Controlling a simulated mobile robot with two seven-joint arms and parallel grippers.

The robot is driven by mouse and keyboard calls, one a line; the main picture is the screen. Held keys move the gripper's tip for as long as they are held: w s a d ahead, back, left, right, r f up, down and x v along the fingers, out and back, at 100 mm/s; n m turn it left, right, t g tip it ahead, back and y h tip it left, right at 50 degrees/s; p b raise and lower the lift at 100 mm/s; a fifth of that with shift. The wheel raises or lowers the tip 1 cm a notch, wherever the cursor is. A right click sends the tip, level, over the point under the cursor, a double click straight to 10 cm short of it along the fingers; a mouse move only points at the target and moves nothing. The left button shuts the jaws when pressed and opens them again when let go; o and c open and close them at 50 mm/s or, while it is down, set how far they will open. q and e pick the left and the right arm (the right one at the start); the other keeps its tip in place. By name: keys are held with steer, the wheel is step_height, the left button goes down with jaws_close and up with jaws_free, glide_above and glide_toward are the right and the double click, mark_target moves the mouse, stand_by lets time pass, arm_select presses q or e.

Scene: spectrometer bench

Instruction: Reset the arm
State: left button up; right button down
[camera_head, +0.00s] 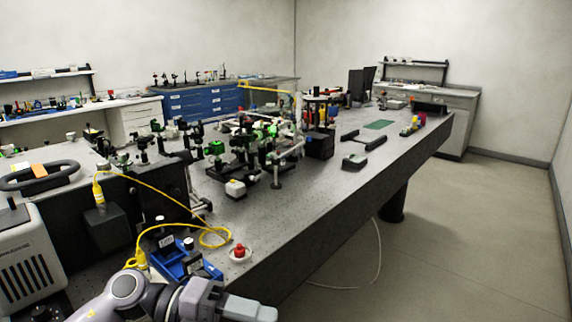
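My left arm (125,290) comes in at the bottom edge, left of the middle, and reaches to the right. It is white and grey. My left gripper (248,308) is at its right end, at the bottom edge of the view, seen from the side and partly cut off. Whether its fingers are open or shut does not show, and I see nothing held in it. My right arm and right gripper are not in view.
The perforated optical table (330,195) runs back to the right, with optics mounts (260,150) on it. Near my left gripper are a blue device (180,260), a red-topped button (239,251) and a looped yellow cable (215,238). The floor (450,240) at right is clear.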

arm_select(q)
steer(key=w+a+f+n+t+y, duration=0.1)
steer(key=a+f+n+t+y, duration=0.4)
steer(key=n+t, duration=0.65)
steer(key=w+a+f+n+t+y, duration=0.15)
steer(key=a+f+n+t, duration=0.45)
steer(key=n, duration=0.9)
steer(key=s+a+f+n+g+y, duration=0.2)
steer(key=s+f+n+y, duration=0.1)
steer(key=s+f, duration=0.4)
steer(key=s+a+f+n+g+y, duration=0.2)
steer(key=s+f+n+g+y, duration=0.1)
steer(key=s+f, duration=0.4)
step_height(320, 180, down, 3)
steer(key=shift+s+a+r+n+y, duration=0.15)
steer(key=shift+a+n+y, duration=0.2)
steer(key=shift+n+y, duration=0.3)
